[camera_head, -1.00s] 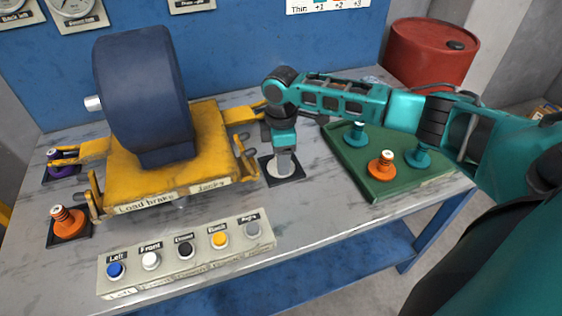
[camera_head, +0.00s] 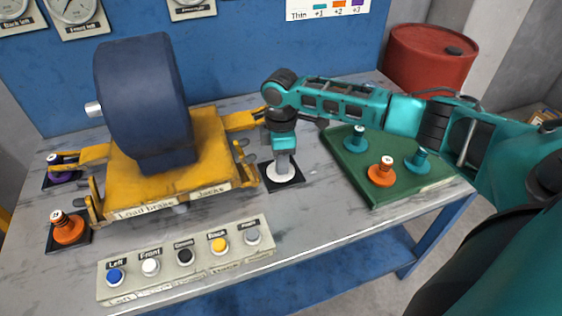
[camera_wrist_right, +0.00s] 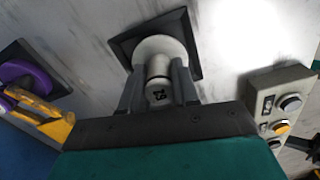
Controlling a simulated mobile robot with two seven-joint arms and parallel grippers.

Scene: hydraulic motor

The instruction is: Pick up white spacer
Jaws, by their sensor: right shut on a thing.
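The white spacer (camera_head: 284,174) sits on a small black square pad (camera_head: 296,184) to the right of the yellow load brake base. In the right wrist view the white spacer (camera_wrist_right: 158,52) shows a round flange with a narrower knob between the fingers. My right gripper (camera_head: 283,163) points down over it and is shut on its knob; the right gripper (camera_wrist_right: 160,82) also shows in the wrist view with a finger on each side. The flange appears to be on or just above the pad. My left gripper is not in view.
A yellow base (camera_head: 165,190) carries a dark blue motor (camera_head: 145,95) at left. A green tray (camera_head: 385,188) with orange and teal spacers lies right. A button panel (camera_head: 188,262) sits at the front. Orange (camera_head: 68,228) and purple (camera_head: 62,175) spacers stand on pads at far left.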

